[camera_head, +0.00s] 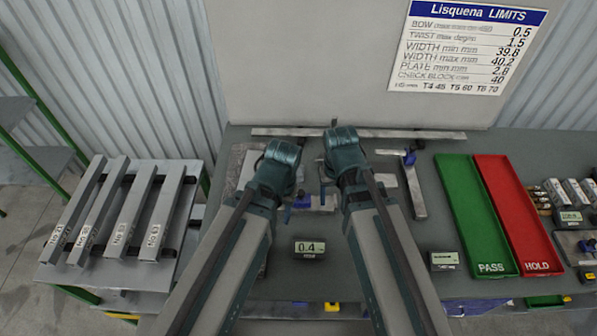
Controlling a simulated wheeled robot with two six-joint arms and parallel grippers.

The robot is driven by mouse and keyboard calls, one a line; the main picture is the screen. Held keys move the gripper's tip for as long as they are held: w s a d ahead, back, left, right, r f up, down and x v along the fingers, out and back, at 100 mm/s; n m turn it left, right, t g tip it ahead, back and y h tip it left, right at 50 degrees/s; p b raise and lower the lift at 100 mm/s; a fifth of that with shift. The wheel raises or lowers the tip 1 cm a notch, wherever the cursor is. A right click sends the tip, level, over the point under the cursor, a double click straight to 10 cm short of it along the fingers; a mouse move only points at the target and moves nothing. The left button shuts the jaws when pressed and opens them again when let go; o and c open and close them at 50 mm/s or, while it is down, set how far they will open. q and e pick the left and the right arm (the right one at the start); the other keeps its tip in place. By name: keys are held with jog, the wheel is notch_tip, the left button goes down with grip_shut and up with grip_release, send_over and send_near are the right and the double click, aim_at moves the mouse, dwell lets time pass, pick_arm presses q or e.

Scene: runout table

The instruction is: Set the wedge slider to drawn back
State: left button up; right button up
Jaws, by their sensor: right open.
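A small block with blue parts (304,202) lies on the grey bench between my two arms. It may carry the wedge slider, but it is too small and too covered by my arms to tell the slider's position. My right gripper (323,183) points down just above and beside it, and is open. My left gripper (288,204) hangs at the block's left side, largely hidden by its own arm, so its jaws cannot be read. Contact with the block cannot be made out for either gripper.
A display reading 0.4 (309,249) stands in front of the block. A metal square (413,190) lies to its right, beyond it a green PASS tray (470,215) and a red HOLD tray (518,215). A rack of metal bars (120,215) stands left. A long strip (400,134) lies behind.

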jog(key=w+a+r+m+p, duration=0.2)
jog(key=w+a+r, duration=0.1)
jog(key=w, duration=0.3)
jog(key=r+m+p, duration=0.1)
jog(key=m, duration=0.1)
send_over(301, 192)
notch_tip(301, 192, down, 14)
jog(key=b, duration=1.3)
jog(key=shift+r+b, duration=0.1)
jog(key=shift+b, duration=0.25)
jog(key=shift+r, duration=0.1)
grip_shut()
